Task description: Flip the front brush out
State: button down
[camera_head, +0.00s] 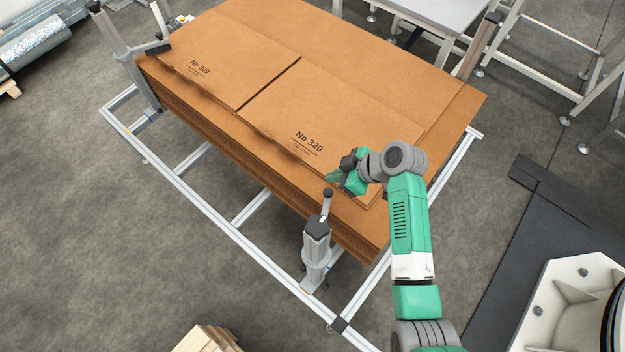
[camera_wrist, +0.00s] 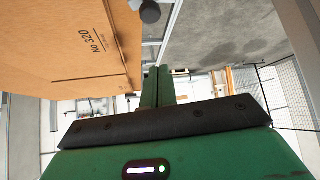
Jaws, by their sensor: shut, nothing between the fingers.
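The post stands at the near edge of the cardboard stack. In the head view the arm points up the picture, towards the stack's edge. A dark rounded knob (camera_wrist: 150,11), likely its tip, shows at the top of the wrist view. My green gripper (camera_head: 334,179) is shut and empty, just above the brush tip in the head view. Its fingers (camera_wrist: 157,72) are together and appear apart from the knob.
The cardboard stack (camera_head: 375,105) bears sheets marked No 309 and No 320 and lies on a light metal frame (camera_head: 190,160). A second post with a dark arm (camera_head: 152,47) stands at its far-left corner. Grey floor (camera_head: 90,220) is clear at left.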

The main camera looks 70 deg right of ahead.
aim_at(325, 190)
jog(key=shift+s+a, duration=0.1)
jog(key=shift+s, duration=0.1)
jog(key=shift+w, duration=0.1)
jog(key=shift+w+f, duration=0.45)
jog(key=shift+f, duration=0.85)
jog(key=shift+w+f, duration=0.4)
jog(key=shift+f, duration=0.9)
jog(key=shift+w+f, duration=0.45)
jog(key=shift+f, duration=0.85)
